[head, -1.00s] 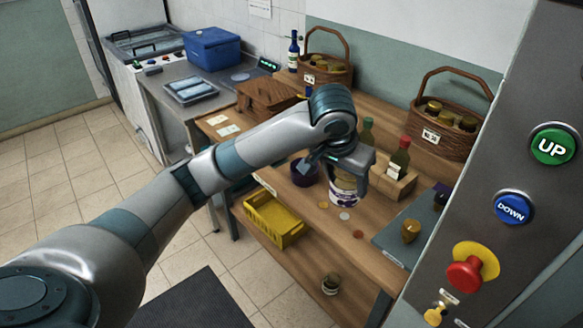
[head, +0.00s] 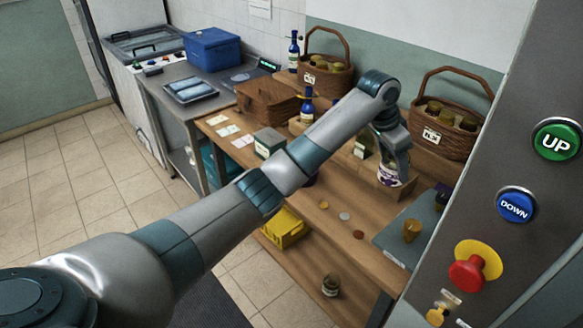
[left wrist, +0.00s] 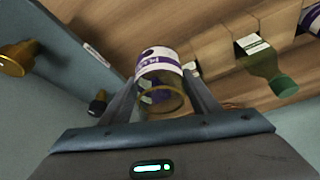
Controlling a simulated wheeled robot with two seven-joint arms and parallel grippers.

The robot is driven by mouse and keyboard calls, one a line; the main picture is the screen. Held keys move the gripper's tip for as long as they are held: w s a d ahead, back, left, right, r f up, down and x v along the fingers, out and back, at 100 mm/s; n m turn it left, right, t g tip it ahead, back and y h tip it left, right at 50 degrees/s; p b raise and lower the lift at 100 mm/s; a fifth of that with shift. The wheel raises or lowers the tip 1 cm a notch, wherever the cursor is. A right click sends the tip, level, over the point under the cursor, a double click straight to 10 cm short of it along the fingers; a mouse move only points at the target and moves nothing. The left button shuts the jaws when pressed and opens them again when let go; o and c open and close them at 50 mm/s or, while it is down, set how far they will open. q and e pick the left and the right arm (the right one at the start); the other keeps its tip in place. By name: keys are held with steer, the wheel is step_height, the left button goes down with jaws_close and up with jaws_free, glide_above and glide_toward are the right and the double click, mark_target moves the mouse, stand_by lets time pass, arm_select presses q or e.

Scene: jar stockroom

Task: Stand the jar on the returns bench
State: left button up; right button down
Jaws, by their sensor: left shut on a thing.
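My left gripper (head: 392,160) is shut on a glass jar (head: 391,178) with a white and purple label. In the left wrist view the jar's label (left wrist: 160,64) shows between the two fingers. The jar is over the back right part of the wooden bench (head: 330,238), in front of a basket. I cannot tell whether its base touches the wood. My arm hides part of the bench. My right gripper is not in view.
A basket of jars (head: 446,137) stands behind the jar. A green-capped bottle (left wrist: 265,72) is near the gripper. Several coins lie on clear wood in front.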

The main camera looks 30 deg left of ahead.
arm_select(q)
steer(key=a+f+p, duration=0.2)
steer(key=a+f, duration=0.1)
steer(key=a, duration=0.2)
steer(key=w+a+f+p, duration=0.1)
steer(key=a+f+p, duration=0.1)
steer(key=a+f, duration=0.2)
steer(key=a, duration=0.2)
steer(key=shift+a, duration=0.3)
step_height(320, 180, down, 4)
steer(key=shift+r+p, duration=0.25)
steer(key=shift+p, duration=0.75)
steer(key=shift+f, duration=0.2)
steer(key=shift+f, duration=0.2)
